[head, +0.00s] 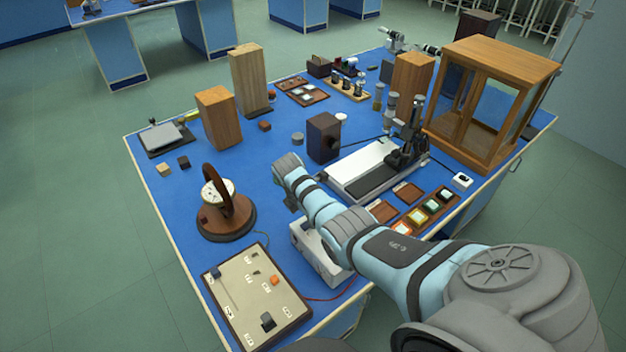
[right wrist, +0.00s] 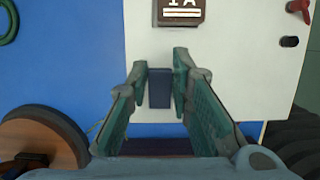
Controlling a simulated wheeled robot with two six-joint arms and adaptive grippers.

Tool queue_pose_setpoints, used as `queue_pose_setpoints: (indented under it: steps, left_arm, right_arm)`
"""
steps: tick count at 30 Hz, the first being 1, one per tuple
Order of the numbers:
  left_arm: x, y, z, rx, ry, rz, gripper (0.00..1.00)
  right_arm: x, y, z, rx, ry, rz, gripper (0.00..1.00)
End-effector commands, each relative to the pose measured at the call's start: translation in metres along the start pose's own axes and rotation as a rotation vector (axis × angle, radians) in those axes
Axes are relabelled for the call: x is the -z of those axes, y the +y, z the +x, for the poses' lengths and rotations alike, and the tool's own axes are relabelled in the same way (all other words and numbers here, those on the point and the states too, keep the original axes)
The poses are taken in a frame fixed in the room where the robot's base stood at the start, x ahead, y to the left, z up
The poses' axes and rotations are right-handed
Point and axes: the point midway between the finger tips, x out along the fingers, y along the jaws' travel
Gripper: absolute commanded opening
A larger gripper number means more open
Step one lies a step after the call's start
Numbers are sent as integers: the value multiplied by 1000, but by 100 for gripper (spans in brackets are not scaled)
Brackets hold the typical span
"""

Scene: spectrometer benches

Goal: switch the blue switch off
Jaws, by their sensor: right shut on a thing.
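The blue switch (right wrist: 159,88) is a small dark blue block on a white panel (right wrist: 225,75) in the right wrist view. My right gripper (right wrist: 160,82) is shut on it, with one finger on each side. In the head view the white box (head: 313,252) is partly covered by my right arm, and the switch and fingertips are hidden there. I cannot tell the switch's on or off position. My left gripper is out of view.
A dark block marked 1A (right wrist: 179,10) and a red knob (right wrist: 300,8) are on the panel. A round wooden-based instrument (head: 226,222) and a cream switch board (head: 252,297) stand nearby. Wooden blocks (head: 219,118) and a glazed wooden case (head: 500,60) stand farther back.

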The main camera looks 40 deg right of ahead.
Motion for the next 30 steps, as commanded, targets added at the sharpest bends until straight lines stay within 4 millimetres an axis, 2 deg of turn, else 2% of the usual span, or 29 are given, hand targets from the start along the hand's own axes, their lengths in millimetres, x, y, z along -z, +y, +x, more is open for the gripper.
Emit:
queue_pose_setpoints:
  steps: [7, 8, 11, 19, 22, 26, 30]
  left_arm:
    - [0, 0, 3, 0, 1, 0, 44]
    - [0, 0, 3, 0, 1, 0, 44]
    - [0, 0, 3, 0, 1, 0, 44]
    - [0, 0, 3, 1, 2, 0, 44]
    - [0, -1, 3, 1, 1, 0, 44]
    - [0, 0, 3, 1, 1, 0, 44]
    - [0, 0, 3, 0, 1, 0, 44]
  right_arm:
    - [0, 2, 1, -7, -5, 1, 0]
    - [0, 2, 1, -7, -5, 1, 25]
    - [0, 2, 1, -7, -4, 1, 40]
    - [0, 2, 1, -7, -4, 1, 40]
    - [0, 3, -5, -10, -4, 2, 40]
    - [0, 4, -32, -13, -4, 3, 40]
    - [0, 3, -72, -14, -4, 2, 40]
